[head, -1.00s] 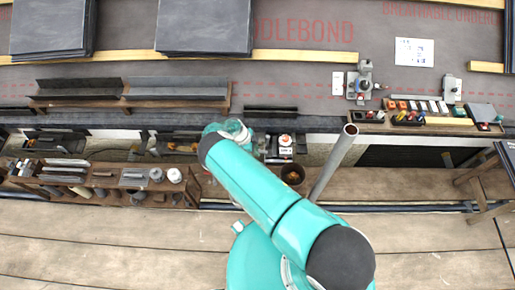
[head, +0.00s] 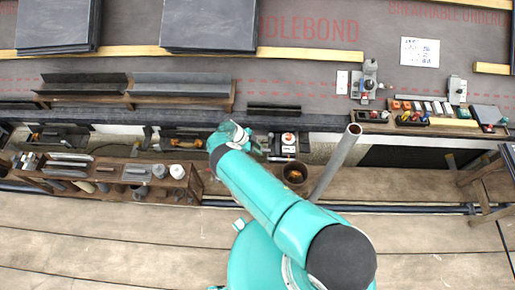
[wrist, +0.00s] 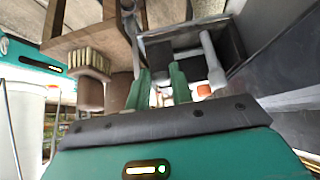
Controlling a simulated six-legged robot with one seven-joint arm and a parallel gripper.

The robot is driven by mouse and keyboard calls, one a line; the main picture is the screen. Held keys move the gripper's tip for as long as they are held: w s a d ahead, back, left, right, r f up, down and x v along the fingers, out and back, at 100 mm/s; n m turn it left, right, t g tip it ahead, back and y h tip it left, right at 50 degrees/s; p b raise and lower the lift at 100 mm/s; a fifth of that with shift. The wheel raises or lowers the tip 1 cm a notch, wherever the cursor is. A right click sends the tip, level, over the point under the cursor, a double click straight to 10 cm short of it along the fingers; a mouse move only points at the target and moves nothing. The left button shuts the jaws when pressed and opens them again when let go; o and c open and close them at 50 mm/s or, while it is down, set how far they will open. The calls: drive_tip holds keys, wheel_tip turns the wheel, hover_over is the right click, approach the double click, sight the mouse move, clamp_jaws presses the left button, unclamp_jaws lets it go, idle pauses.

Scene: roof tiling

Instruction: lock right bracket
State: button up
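No part is plainly marked as the right bracket. Two grey metal fittings stand on the roof in the head view, a taller one (head: 368,80) and a smaller one (head: 457,90) to its right. I cannot tell whether either is locked. My gripper (head: 250,138) is far to their left, at the eaves, with its fingers too small to read there. In the wrist view its two green fingers (wrist: 160,75) are apart, with nothing clearly held between them. Beyond them is an open grey box (wrist: 190,45) with pale bars in front.
A slanted grey pole (head: 335,160) rises right of my arm. A brush (wrist: 88,63) lies close left of the fingers. Slate stacks (head: 210,25) lie upslope.

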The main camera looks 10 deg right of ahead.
drive_tip(key=o, duration=0.4)
drive_tip(key=v, duration=1.3)
drive_tip(key=shift+w+a+r, duration=0.1)
drive_tip(key=shift+a+r, duration=0.15)
